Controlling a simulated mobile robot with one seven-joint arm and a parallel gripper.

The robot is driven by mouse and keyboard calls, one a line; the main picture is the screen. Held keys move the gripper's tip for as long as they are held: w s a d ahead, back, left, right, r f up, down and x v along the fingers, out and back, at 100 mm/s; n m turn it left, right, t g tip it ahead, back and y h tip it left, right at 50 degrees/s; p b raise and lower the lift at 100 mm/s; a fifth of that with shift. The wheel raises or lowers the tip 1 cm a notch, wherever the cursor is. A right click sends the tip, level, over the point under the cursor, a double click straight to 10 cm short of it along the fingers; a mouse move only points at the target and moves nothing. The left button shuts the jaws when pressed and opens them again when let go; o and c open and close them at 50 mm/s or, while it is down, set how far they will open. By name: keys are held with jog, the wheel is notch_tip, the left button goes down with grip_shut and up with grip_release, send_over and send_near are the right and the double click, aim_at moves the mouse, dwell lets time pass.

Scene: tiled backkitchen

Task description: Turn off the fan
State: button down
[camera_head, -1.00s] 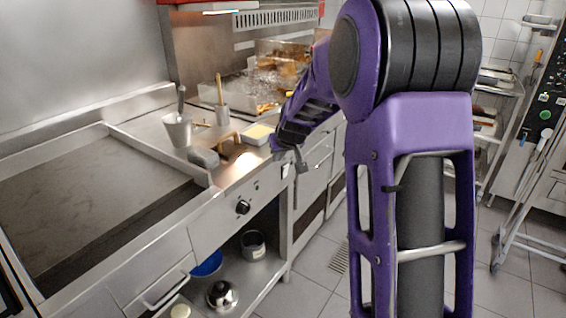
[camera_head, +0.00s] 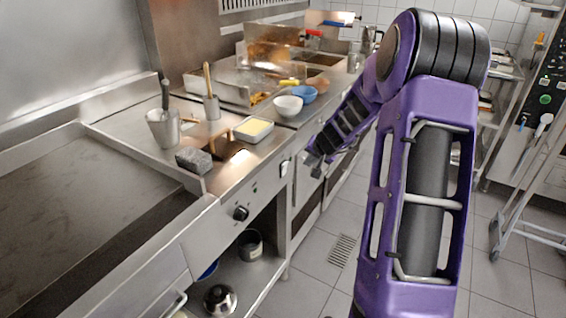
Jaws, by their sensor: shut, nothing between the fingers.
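No fan can be clearly made out. A small white switch-like part (camera_head: 284,169) is on the steel front panel, right of a black knob (camera_head: 240,213). I cannot tell whether either belongs to a fan. My gripper (camera_head: 313,168) is at the end of my purple arm, in front of the counter's front and a little right of the white part. It looks shut and empty, with a gap between it and the white part. Its fingertips are small and dark in this view.
A griddle (camera_head: 75,205) fills the left. On the counter are a metal pot (camera_head: 164,130), a grey block (camera_head: 194,160), a yellow-filled tray (camera_head: 253,129), a white bowl (camera_head: 288,106) and a blue bowl (camera_head: 303,93). Tiled floor (camera_head: 325,285) is open in front. A trolley (camera_head: 525,215) stands right.

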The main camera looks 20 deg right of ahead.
jog(key=shift+s+d, duration=0.1)
jog(key=shift+d, duration=0.15)
jog(key=shift+f, duration=0.15)
jog(key=p, duration=0.2)
send_near(285, 169)
jog(key=d+x, duration=0.1)
jog(key=x, duration=0.5)
jog(key=shift+d+f, duration=0.15)
jog(key=shift+d, duration=0.15)
